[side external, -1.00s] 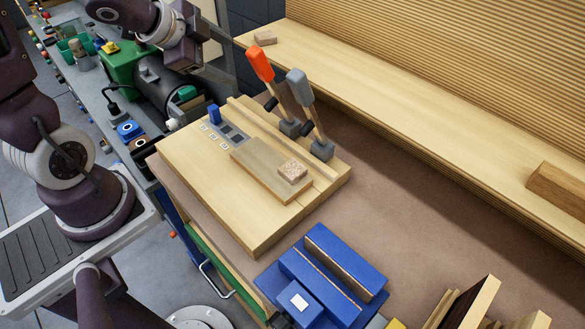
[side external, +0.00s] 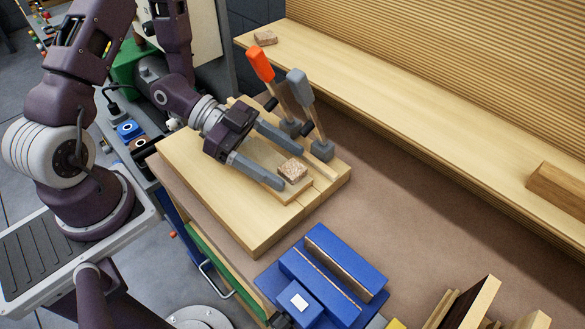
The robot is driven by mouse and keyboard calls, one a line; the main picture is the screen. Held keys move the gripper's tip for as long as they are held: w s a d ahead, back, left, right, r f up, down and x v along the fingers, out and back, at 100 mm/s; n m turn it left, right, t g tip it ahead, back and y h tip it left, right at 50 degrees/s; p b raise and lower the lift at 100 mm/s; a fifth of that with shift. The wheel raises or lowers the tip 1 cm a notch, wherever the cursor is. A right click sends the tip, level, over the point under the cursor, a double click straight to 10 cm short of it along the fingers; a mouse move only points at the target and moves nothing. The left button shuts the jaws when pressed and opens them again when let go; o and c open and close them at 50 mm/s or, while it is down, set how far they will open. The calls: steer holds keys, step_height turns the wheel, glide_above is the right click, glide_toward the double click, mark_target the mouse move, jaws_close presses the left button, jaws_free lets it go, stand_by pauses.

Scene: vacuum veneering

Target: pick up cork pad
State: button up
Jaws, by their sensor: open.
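The cork pad (side external: 293,171) is a small speckled tan block. It lies on the right end of a thin wooden board (side external: 285,193), which rests on a larger pale wooden base (side external: 258,232). My gripper (side external: 290,168) is open, with one grey finger on each side of the board's end. The pad lies between the fingertips, and I see no contact with it.
An orange-handled lever (side external: 260,64) and a grey-handled lever (side external: 300,85) stand close behind my gripper. A blue vise (side external: 325,275) sits in front of the base. A similar small block (side external: 265,38) lies on the rear shelf.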

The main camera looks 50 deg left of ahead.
jaws_close()
stand_by(0.4)
